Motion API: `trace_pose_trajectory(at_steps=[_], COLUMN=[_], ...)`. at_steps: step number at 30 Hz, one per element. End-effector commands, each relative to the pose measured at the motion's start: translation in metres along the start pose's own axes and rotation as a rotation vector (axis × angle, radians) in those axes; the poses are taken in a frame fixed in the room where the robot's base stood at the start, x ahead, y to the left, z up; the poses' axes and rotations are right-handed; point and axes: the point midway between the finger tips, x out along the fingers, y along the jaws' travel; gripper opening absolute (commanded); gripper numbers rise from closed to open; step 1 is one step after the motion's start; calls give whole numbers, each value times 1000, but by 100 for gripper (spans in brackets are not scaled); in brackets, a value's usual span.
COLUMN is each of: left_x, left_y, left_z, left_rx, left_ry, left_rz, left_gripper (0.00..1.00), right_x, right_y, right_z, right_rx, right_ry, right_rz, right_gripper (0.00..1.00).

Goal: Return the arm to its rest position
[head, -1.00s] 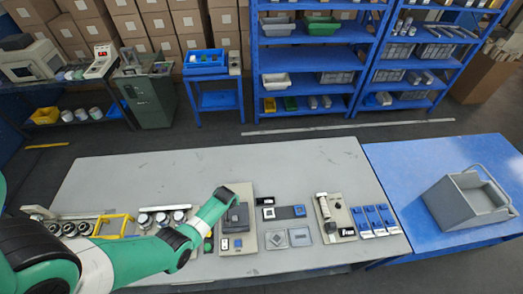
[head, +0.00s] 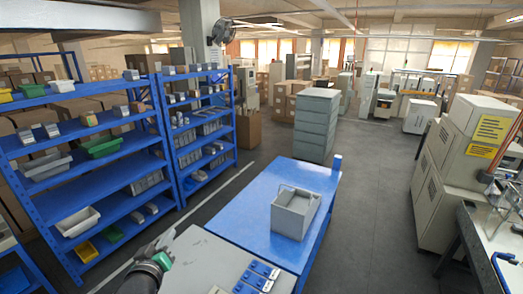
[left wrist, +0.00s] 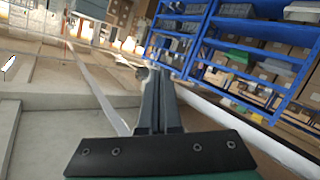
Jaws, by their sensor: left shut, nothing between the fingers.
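My left gripper (head: 168,238) shows at the lower left of the head view, dark with a green ring on the wrist. It is raised at the edge of the grey table (head: 190,262). In the left wrist view the two dark fingers (left wrist: 152,75) lie together, shut and empty, with the shelves behind them. Most of my left arm is outside the head view. My right gripper is in neither view.
Small blue items (head: 258,275) lie on the grey table. Blue shelving (head: 172,130) stands left. Grey cabinets (head: 317,125) stand beyond open floor.

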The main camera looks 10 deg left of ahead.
Motion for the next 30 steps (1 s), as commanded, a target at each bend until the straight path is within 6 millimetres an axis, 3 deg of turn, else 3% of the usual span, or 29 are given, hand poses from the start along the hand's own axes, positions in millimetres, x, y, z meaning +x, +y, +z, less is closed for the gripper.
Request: trace_pose_trajectory(at_steps=[1,3,5,9,13,15,18,20,30], left_x=[-14,-40,-68,-151,-243,-286,-330,-342,-338], left_y=[36,79,114,178,208,208,204,204,204], left_z=[-29,-66,-97,-165,-217,-236,-248,-250,-249], left_rx=[11,29,43,78,116,145,202,253,308], left_ry=[67,160,244,461,688,804,932,977,989], left_rz=[74,171,252,430,557,589,603,591,561], left_gripper=[0,0,0,0,0,0,0,0,0], right_x=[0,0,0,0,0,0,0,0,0], right_y=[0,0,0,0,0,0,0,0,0], right_z=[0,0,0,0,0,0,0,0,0], right_rx=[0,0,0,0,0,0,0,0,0], right_ry=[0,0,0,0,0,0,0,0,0], right_rz=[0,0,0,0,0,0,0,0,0], right_gripper=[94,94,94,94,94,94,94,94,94])
